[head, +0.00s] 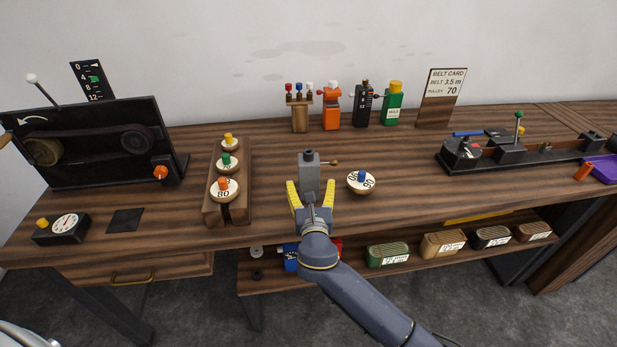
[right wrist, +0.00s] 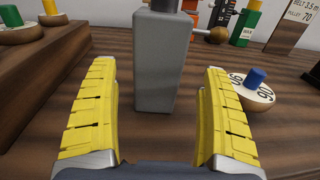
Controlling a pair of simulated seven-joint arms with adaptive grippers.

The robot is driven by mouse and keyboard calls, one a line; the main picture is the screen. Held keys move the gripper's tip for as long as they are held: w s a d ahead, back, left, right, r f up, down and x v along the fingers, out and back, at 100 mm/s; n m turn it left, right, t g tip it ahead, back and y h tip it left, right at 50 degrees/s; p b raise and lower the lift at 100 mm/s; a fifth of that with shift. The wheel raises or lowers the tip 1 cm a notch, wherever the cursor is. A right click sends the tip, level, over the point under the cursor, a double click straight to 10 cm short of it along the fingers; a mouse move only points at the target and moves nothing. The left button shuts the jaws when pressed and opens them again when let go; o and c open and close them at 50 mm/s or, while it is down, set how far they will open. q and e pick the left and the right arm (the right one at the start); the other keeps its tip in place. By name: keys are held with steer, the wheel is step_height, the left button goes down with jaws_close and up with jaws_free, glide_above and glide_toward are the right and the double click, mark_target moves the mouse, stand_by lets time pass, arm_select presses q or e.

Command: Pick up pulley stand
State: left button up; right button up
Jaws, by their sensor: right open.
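A grey upright block stand (head: 309,178) with a dark top and a small brass-coloured knob on its right side stands on the wooden bench; I take it for the pulley stand. It also shows in the right wrist view (right wrist: 161,62), upright, its top cut off by the frame. My right gripper (head: 311,192) is open, its yellow fingers on either side of the stand's near end. In the right wrist view the gripper (right wrist: 158,80) shows a gap between each finger and the stand. My left gripper is not in view.
A round pulley with a blue peg (head: 361,182) lies close to the right of the stand. A wooden rack (head: 211,208) with several pulleys is to the left. The bench's front edge is near.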

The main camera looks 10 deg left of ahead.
mark_target(309, 175)
steer(key=shift+x, duration=2.65)
steer(key=shift+s+a, duration=0.1)
steer(key=shift+a, duration=0.05)
steer(key=shift+r, duration=0.1)
steer(key=c, duration=1.7)
